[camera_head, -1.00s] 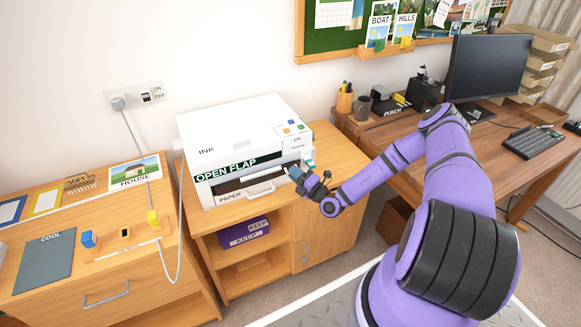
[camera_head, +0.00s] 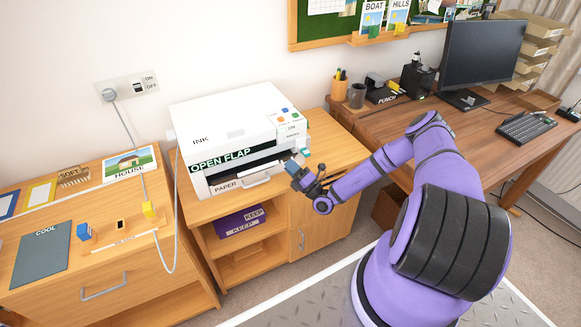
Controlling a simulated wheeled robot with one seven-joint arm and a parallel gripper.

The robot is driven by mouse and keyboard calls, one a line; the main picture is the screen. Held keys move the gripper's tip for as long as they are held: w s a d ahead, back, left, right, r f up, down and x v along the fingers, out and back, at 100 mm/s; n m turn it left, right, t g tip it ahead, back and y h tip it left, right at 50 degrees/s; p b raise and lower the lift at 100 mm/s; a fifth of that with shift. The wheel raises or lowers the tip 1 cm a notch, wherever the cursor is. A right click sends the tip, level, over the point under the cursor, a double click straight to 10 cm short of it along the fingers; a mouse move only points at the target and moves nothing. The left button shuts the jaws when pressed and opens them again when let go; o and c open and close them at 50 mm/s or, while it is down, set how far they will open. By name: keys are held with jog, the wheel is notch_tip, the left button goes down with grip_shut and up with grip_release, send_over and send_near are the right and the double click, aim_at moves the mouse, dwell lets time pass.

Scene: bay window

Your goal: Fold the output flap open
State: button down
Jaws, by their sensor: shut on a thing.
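The white printer (camera_head: 225,118) stands on the wooden cabinet. Its output flap (camera_head: 220,160), marked OPEN FLAP, is a dark band on the front, above the drawer (camera_head: 226,187) marked PAPER. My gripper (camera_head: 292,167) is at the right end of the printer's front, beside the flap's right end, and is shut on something. The contact is small and partly hidden by the fingers, but the flap's right edge is the thing there. A small teal piece (camera_head: 305,153) shows just right of the fingers.
A purple box marked KEEP (camera_head: 240,222) lies on the shelf below. The cabinet top (camera_head: 335,150) is clear right of the printer. A desk with a monitor (camera_head: 483,50) and keyboard (camera_head: 527,127) stands at the right. A cord hangs left of the printer.

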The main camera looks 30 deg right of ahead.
jog(key=c, duration=1.2)
grip_release()
jog(key=v, duration=1.1)
jog(key=shift+o, duration=0.5)
